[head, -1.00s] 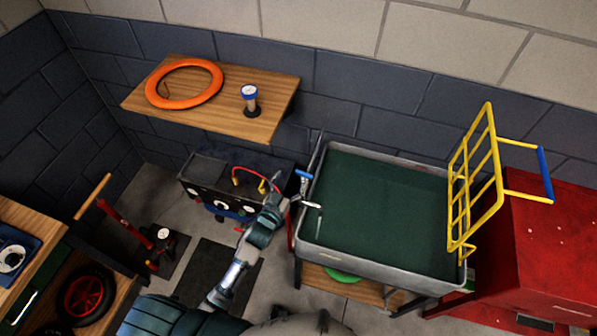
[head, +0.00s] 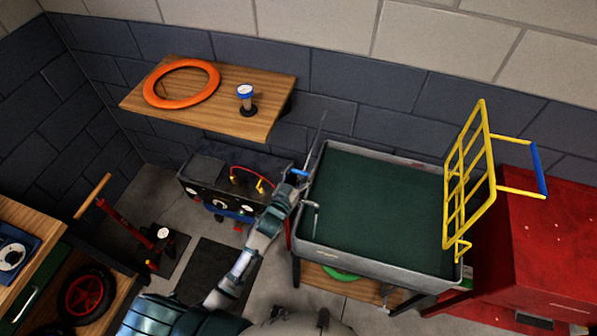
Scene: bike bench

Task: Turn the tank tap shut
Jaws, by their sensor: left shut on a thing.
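The tank (head: 345,252) is a grey tub of dark green water standing on a frame right of centre. Its tap (head: 315,208) is at the left rim, with a pale spout bent over the water and a blue lever (head: 299,173) near the rim's left side. My left gripper (head: 293,182) reaches up from below to the tap and is shut on the blue lever. The fingers hide part of the lever and the tap body. My right gripper is out of view.
A yellow rack (head: 470,185) with a blue handle stands at the tank's right end, beside a red cabinet (head: 555,250). A black machine (head: 205,185) with red and yellow leads is left of my gripper.

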